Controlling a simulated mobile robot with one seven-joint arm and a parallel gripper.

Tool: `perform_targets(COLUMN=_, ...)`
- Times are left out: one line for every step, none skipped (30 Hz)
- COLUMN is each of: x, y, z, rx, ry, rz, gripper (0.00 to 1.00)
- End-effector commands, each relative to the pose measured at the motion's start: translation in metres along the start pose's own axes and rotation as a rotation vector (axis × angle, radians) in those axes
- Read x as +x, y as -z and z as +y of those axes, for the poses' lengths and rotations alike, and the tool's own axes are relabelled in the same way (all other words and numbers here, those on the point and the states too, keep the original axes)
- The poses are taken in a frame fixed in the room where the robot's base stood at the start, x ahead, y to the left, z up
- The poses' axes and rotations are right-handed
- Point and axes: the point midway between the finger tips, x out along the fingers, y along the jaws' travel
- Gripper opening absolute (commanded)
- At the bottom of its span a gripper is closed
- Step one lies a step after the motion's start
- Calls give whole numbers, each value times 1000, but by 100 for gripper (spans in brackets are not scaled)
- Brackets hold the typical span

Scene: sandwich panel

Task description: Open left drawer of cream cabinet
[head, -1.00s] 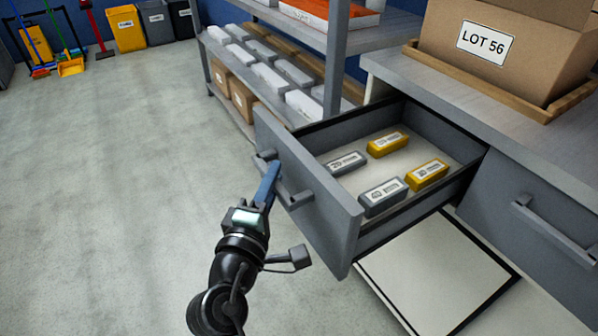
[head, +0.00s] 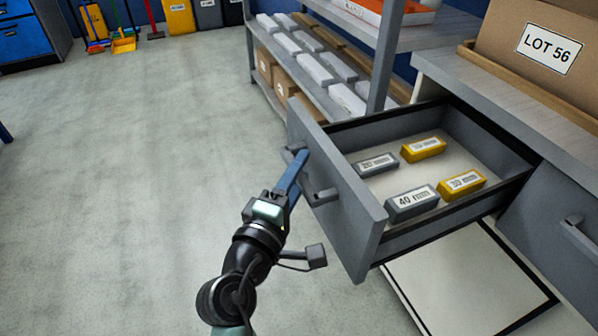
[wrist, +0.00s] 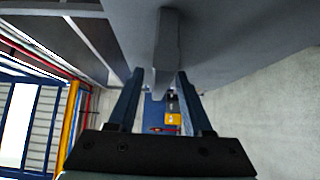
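The cabinet (head: 555,185) looks grey rather than cream. Its left drawer (head: 348,195) is pulled well out and shows its inside. The drawer's bar handle (head: 323,194) is on the front face. My gripper (head: 297,165) is at this handle, with its blue fingers overlapping it in the head view. In the wrist view the two fingers (wrist: 160,72) stand apart, one on each side of the grey handle bar (wrist: 166,45), with slim gaps beside it. Contact with the bar cannot be made out.
Inside the drawer lie grey and yellow labelled blocks (head: 411,203). A LOT 56 box (head: 510,40) stands on the worktop in a wooden tray. A shelf rack (head: 335,120) with white boxes stands behind the drawer. The floor (head: 130,180) on the left is clear.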

Motion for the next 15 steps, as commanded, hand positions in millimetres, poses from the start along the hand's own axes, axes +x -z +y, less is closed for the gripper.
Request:
perform_targets(x=0, y=0, z=0, rx=0, ry=0, rz=0, gripper=50)
perform_targets(x=0, y=0, z=0, rx=0, ry=0, rz=0, gripper=50)
perform_targets(x=0, y=0, z=0, rx=0, ry=-1, rz=1, gripper=50)
perform_targets(x=0, y=0, z=0, rx=0, ry=-1, rz=1, gripper=50)
perform_targets(x=-1, y=0, z=0, rx=0, ry=0, rz=1, gripper=50)
perform_targets(x=-4, y=0, z=0, rx=0, ry=0, rz=1, gripper=50)
perform_targets(x=-6, y=1, z=0, rx=0, ry=0, rz=2, gripper=50)
perform_targets(x=-9, y=1, z=0, rx=-1, ry=1, rz=2, gripper=50)
perform_targets(x=-14, y=1, z=0, rx=-1, ry=1, rz=2, gripper=50)
perform_targets(x=-19, y=1, z=0, rx=-1, ry=0, rz=3, gripper=50)
perform_targets(x=-25, y=1, z=0, rx=-1, ry=2, rz=4, gripper=50)
perform_targets(x=-34, y=1, z=0, rx=-2, ry=1, rz=5, gripper=50)
perform_targets(x=-40, y=1, z=0, rx=-2, ry=3, rz=5, gripper=50)
perform_targets(x=-47, y=1, z=0, rx=-1, ry=2, rz=5, gripper=50)
perform_targets(x=-56, y=1, z=0, rx=-1, ry=2, rz=4, gripper=50)
